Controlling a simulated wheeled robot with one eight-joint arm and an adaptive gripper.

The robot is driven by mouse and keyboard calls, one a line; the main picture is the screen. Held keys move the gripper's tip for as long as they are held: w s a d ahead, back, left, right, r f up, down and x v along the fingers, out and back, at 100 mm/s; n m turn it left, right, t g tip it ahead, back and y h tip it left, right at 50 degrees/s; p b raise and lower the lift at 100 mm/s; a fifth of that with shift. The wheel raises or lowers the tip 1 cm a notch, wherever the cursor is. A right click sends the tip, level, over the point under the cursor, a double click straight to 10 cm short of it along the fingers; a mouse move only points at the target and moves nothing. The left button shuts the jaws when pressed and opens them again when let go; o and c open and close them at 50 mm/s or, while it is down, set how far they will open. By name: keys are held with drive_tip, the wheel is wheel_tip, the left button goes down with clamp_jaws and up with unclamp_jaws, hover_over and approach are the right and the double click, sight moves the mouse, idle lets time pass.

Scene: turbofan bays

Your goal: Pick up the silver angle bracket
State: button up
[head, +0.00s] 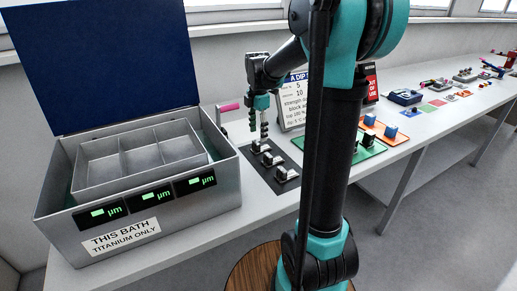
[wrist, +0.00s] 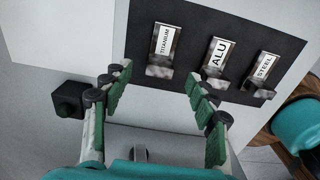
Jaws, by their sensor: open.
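Three small silver angle brackets stand in a row on a dark mat (head: 262,177), labelled TITANIUM (wrist: 162,52), ALU (wrist: 215,64) and STEEL (wrist: 262,74) in the wrist view. All three look metallic silver. In the head view they are the far bracket (head: 259,147), the middle one (head: 271,159) and the near one (head: 287,174). My gripper (wrist: 159,74) is open and empty. Its fingertips lie to either side of the TITANIUM bracket in the wrist view, the right one between it and ALU. In the head view my gripper (head: 264,129) hangs above the far bracket; contact is unclear.
A grey bath box (head: 140,200) with an open blue lid (head: 105,60) and tray stands left of the mat. A sign (head: 294,103) stands behind. Green (head: 352,163) and orange (head: 385,136) mats lie right. A black block (wrist: 68,98) sits left of my fingers.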

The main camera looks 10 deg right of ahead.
sight(258, 144)
drive_tip(key=shift+s+f, duration=0.1)
drive_tip(key=shift+f, duration=2.95)
clamp_jaws()
